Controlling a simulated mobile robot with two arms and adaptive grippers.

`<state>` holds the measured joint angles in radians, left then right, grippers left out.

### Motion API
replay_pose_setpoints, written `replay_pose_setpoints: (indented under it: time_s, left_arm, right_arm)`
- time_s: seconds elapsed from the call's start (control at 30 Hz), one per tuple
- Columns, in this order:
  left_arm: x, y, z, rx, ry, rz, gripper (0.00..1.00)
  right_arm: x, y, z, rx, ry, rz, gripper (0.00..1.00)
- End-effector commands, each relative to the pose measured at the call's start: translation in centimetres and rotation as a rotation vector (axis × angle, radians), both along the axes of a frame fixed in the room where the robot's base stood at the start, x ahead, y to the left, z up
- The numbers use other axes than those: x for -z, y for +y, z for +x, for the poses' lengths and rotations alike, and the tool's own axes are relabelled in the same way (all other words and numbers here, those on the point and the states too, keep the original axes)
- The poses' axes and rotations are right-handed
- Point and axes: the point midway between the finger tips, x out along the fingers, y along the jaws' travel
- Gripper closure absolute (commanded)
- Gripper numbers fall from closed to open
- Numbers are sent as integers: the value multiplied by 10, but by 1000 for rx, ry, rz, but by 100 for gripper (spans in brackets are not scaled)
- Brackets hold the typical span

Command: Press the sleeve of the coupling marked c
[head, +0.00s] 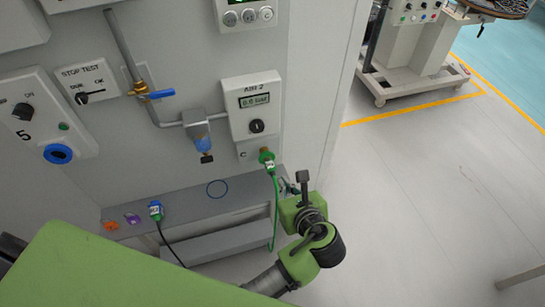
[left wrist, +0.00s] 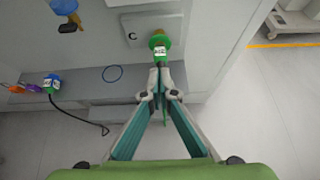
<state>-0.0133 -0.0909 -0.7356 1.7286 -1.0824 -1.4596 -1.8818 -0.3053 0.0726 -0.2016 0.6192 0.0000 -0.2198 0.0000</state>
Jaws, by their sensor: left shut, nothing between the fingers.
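The coupling marked C (head: 266,156) is a green fitting with a brass-coloured collar on the wall panel, and a green hose (head: 275,215) hangs from it. In the left wrist view, the coupling (left wrist: 159,43) is just beyond my fingertips, beside the letter C. My left gripper (head: 287,186) is below and right of the coupling in the head view, partly hidden by its own wrist. In the left wrist view, the gripper (left wrist: 160,78) is shut and empty, with its tips in front of the hose. I cannot tell whether they touch it. My right gripper is not in view.
A grey ledge (head: 185,212) runs below the panel. A blue-green connector (head: 156,210) with a black cable stands on it, beside a blue ring mark (head: 217,189). A blue-bowled filter (head: 201,140) hangs left of the coupling.

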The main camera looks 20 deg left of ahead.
Motion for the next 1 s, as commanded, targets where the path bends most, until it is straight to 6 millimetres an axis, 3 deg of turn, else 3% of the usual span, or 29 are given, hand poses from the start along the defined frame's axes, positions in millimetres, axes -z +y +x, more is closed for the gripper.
replay_pose_setpoints:
  time_s: [0.27, 0.67, 1.0]
  left_arm:
    - [9, 10, 14, 0, -1, 2, 100]
    - [51, 50, 74, -1, 1, 2, 100]
    - [51, 70, 104, 0, 1, -2, 100]
  right_arm:
    - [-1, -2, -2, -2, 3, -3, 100]
    - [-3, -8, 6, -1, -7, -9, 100]
    - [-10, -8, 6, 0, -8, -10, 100]
